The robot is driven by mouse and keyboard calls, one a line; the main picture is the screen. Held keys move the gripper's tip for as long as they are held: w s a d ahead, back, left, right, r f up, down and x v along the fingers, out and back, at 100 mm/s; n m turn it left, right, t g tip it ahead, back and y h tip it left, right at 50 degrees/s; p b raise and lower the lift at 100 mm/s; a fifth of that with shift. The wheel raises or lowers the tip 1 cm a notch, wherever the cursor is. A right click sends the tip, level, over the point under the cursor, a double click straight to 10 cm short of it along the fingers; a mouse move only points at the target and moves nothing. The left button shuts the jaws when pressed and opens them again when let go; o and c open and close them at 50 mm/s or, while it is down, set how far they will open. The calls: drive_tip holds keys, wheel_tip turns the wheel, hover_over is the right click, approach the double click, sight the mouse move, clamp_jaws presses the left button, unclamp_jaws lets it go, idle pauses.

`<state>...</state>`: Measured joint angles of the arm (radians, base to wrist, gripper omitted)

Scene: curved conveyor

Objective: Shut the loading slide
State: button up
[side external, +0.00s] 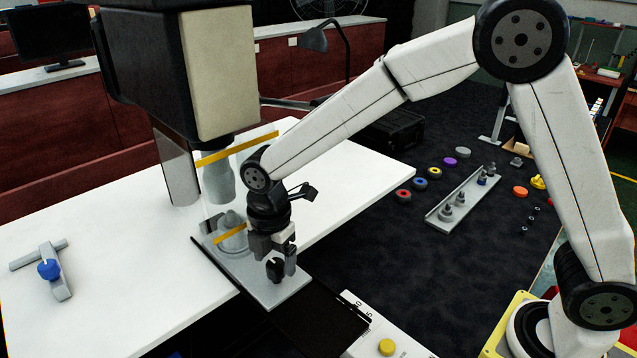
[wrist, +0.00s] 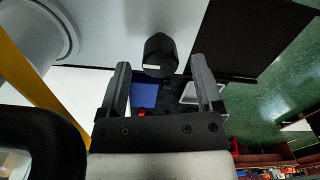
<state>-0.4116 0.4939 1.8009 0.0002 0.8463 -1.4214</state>
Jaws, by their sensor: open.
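The loading slide appears to be the flat grey plate (side external: 285,293) under the dark machine head (side external: 150,60). It sticks out past the white table's front edge. A black knob (side external: 275,269) stands near its outer end. A grey round fixture (side external: 232,238) sits further in on the plate, behind a clear guard with yellow edges (side external: 235,148). My gripper (side external: 275,252) points down over the outer end, fingers open. In the wrist view the knob (wrist: 160,55) shows between the tips of my open gripper (wrist: 160,72); I cannot tell whether either finger touches it.
A grey clamp-like part with a blue knob (side external: 49,269) lies on the white table (side external: 110,220) at left. A grey tray with pegs (side external: 460,200) and several coloured rings lie on the dark surface at right. A panel with a yellow button (side external: 387,347) is in front.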

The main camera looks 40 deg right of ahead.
drive_tip(key=shift+r, duration=3.1)
drive_tip(key=s+f+n+t+h, duration=0.1)
drive_tip(key=h, duration=0.1)
drive_tip(key=s+a+f+n+t+h, duration=0.1)
drive_tip(key=s+n+h, duration=0.1)
drive_tip(key=shift+s+f+h, duration=0.1)
drive_tip(key=shift+f+h, duration=0.2)
drive_tip(key=shift+s+a+n+t+h, duration=0.25)
drive_tip(key=shift+a+n+t+h, duration=0.35)
drive_tip(key=shift+t, duration=0.4)
drive_tip(key=shift+s+a+r+n+t+h, duration=0.1)
drive_tip(key=shift+a+n+t+h, duration=0.2)
drive_tip(key=shift+a+n+t, duration=0.75)
drive_tip(key=shift+d, duration=0.25)
